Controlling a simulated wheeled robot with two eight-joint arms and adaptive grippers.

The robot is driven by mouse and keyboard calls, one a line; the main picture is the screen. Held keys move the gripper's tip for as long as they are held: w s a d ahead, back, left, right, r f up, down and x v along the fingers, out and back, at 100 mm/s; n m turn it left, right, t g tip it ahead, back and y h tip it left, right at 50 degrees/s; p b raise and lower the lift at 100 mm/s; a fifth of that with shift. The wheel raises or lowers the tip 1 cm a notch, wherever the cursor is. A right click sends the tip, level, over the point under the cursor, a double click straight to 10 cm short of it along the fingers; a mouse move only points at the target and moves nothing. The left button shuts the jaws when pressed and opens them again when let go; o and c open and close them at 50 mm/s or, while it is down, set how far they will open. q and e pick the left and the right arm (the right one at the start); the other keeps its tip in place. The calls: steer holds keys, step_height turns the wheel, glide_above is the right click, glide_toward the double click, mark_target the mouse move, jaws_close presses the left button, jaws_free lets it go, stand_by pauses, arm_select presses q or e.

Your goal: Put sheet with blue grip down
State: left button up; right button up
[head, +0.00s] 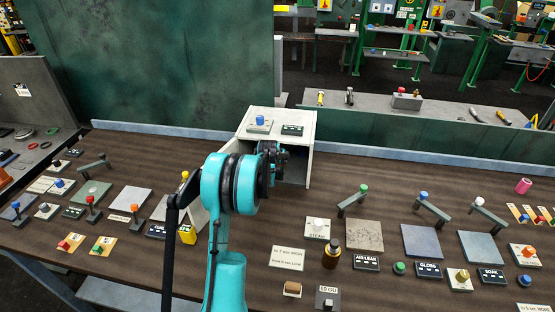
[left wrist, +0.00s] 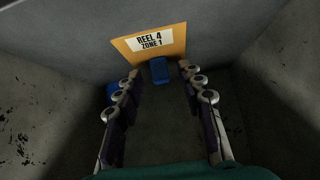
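An orange sheet (left wrist: 125,47) labelled "REEL 4 ZONE 1" shows in the left wrist view, with a blue grip (left wrist: 159,70) at its lower edge. It is inside a grey box-like space. My left gripper (left wrist: 158,73) is open, with a finger on each side of the blue grip and a visible gap to both. A second blue thing (left wrist: 112,93) is partly hidden behind the left finger. In the head view my left gripper (head: 276,150) is at the opening of a grey box (head: 307,165), and the sheet is hidden there. My right gripper is not in view.
The box top carries a blue knob (head: 260,121) and a dark label (head: 292,130). The brown table (head: 130,265) is crowded with knobs, levers, plates and labels on both sides. A brown bottle (head: 331,256) stands right of my arm. A green panel (head: 150,60) rises behind.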

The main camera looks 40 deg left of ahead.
arm_select(q)
steer(key=s+d, duration=0.2)
steer(key=s, duration=0.1)
steer(key=s+d+p, duration=0.1)
steer(key=s+d, duration=0.1)
steer(key=s, duration=0.2)
steer(key=s+d+r+p, duration=0.1)
steer(key=s+d, duration=0.1)
steer(key=s, duration=0.2)
steer(key=shift+d, duration=0.15)
steer(key=s+d+r+m+h, duration=0.1)
steer(key=s+d+r, duration=0.3)
steer(key=d, duration=0.5)
steer(key=s+d+r+m+h, duration=0.1)
steer(key=s+d+r+m, duration=0.1)
steer(key=d+r, duration=0.55)
steer(key=s+d+m+h, duration=0.2)
steer(key=s+d, duration=1.4)
steer(key=shift+s+d+f+m+g, duration=0.15)
steer(key=shift+d+f+m+g, duration=0.15)
steer(key=shift+d+m+g, duration=0.1)
